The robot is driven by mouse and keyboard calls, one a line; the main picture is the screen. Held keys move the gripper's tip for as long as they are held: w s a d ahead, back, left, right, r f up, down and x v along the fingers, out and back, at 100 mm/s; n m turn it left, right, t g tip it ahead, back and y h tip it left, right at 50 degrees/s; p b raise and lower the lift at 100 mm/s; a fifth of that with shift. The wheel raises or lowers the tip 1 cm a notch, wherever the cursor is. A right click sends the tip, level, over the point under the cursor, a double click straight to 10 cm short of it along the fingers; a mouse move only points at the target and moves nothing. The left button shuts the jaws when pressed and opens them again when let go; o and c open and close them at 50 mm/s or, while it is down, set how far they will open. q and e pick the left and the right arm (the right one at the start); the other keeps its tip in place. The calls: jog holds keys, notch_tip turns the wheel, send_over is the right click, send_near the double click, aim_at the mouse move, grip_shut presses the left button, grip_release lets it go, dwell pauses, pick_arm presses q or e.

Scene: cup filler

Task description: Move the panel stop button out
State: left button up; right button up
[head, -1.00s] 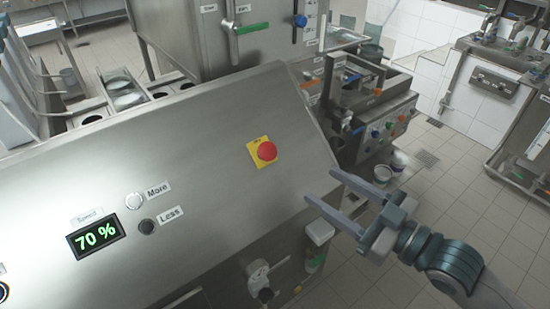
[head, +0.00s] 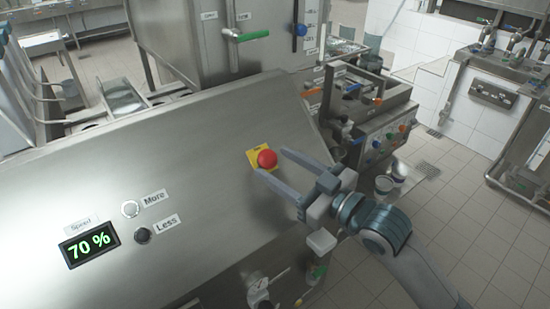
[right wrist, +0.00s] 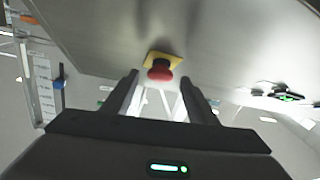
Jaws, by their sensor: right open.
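The panel stop button (head: 267,158) is a red mushroom knob on a yellow square plate, on the sloped steel panel (head: 190,150). My right gripper (head: 270,164) is open, its two fingers pointing left towards the button and reaching close to it. In the right wrist view, the red button (right wrist: 160,72) shows between and just beyond the two open fingertips (right wrist: 158,80). I cannot tell whether either finger touches it. My left gripper is not in view.
On the same panel are a speed display (head: 90,244) reading 70 %, a More button (head: 130,209) and a Less button (head: 142,235). A steel tank with a green-handled lever (head: 252,36) stands behind. A machine with coloured knobs (head: 385,130) stands to the right.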

jog(key=shift+x, duration=0.85)
